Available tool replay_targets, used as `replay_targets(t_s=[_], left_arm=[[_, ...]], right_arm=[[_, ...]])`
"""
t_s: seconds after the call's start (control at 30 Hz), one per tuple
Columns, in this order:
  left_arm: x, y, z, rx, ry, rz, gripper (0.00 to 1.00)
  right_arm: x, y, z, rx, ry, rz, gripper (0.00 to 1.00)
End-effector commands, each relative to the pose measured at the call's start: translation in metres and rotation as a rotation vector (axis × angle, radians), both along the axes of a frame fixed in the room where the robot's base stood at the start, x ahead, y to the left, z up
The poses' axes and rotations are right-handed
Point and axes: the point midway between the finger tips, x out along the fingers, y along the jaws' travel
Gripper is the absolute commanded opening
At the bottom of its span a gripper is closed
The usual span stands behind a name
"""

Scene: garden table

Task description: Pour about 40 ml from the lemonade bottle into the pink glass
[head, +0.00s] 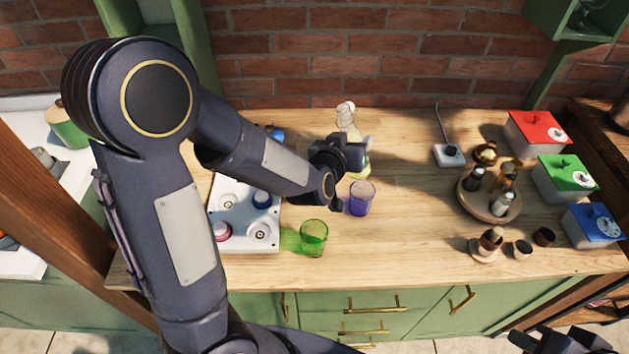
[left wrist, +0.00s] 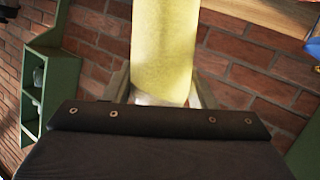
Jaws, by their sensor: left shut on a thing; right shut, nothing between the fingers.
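The lemonade bottle (head: 346,117) has a pale stopper and yellow contents. My left gripper (head: 354,152) is shut on its body, which it partly hides. The bottle looks roughly upright; I cannot tell whether its base touches the table. In the left wrist view the yellow bottle (left wrist: 163,50) fills the space between the fingers. I see no clearly pink glass standing on the table. A small pink round thing (head: 222,231) is on the white board; I cannot tell if it is a glass. My right gripper (head: 522,340) is shut and empty at the bottom right.
A purple glass (head: 361,198) stands just in front of the bottle, and a green glass (head: 314,238) nearer the front edge. The white board (head: 243,241) is partly behind my left arm. A round wooden tray (head: 489,207) with small bottles stands right. The table between is clear.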

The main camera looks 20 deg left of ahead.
Motion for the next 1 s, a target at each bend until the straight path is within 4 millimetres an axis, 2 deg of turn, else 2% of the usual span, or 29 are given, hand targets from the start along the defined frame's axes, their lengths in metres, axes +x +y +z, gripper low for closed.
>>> replay_targets(t_s=[0.03,0.5,1.0], left_arm=[[0.001,0.001,-0.004,-0.031,-0.016,0.001,0.1],[-0.001,0.008,-0.01,-0.324,-0.098,0.0,0.1],[0.001,-0.003,-0.025,-0.638,-0.183,-0.003,0.1]], right_arm=[[0.0,0.0,-0.012,0.0,0.0,0.0,0.0],[0.0,0.0,-0.07,0.0,0.0,0.0,0.0],[0.0,0.0,-0.118,0.0,0.0,0.0,0.0]])
